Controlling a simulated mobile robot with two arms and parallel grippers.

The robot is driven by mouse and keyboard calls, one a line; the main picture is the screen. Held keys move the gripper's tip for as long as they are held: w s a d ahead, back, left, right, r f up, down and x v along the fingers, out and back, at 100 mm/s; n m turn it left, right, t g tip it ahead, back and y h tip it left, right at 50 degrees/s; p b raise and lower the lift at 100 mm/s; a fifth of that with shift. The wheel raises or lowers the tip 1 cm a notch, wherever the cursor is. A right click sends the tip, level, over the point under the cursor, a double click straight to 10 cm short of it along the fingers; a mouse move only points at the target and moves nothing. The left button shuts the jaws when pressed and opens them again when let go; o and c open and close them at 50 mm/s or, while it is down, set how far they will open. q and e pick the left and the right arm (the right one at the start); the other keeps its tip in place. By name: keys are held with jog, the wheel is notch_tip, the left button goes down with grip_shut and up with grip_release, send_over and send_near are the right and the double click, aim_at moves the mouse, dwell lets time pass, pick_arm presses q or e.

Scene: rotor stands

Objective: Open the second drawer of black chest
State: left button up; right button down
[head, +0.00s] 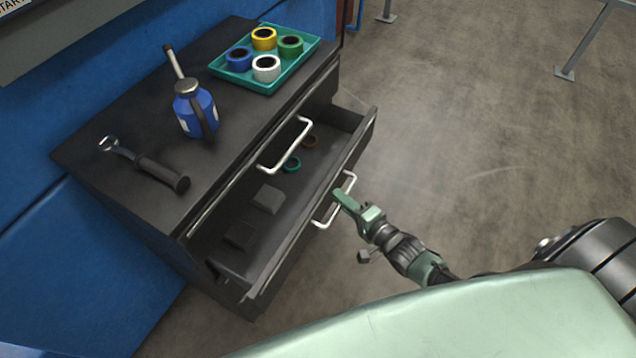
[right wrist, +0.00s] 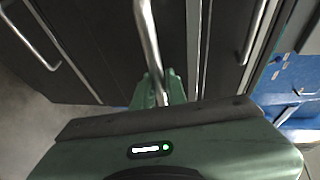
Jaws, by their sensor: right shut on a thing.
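The black chest (head: 245,118) stands at the left in the head view. Its second drawer (head: 290,248) is pulled well out, and its inside shows. The top drawer, with its silver handle (head: 287,146), is shut above it. My right gripper (head: 343,199) is shut on the silver handle of the second drawer (head: 319,222). In the right wrist view, the gripper fingers (right wrist: 160,88) close around this handle (right wrist: 148,35). My left gripper is not in view.
On the chest top are a blue oil can (head: 194,110), a ratchet tool (head: 150,167) and a teal tray (head: 271,86) with tape rolls. Open floor (head: 480,150) lies right.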

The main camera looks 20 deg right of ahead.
jog(key=s+d+p, duration=0.1)
jog(key=s+d, duration=0.5)
jog(key=s, duration=0.2)
jog(key=shift+d, duration=0.15)
jog(key=c, duration=1.7)
grip_release()
jog(key=shift+c, duration=0.2)
jog(key=v, duration=0.7)
jog(key=shift+s, duration=0.4)
jog(key=shift+d, duration=0.15)
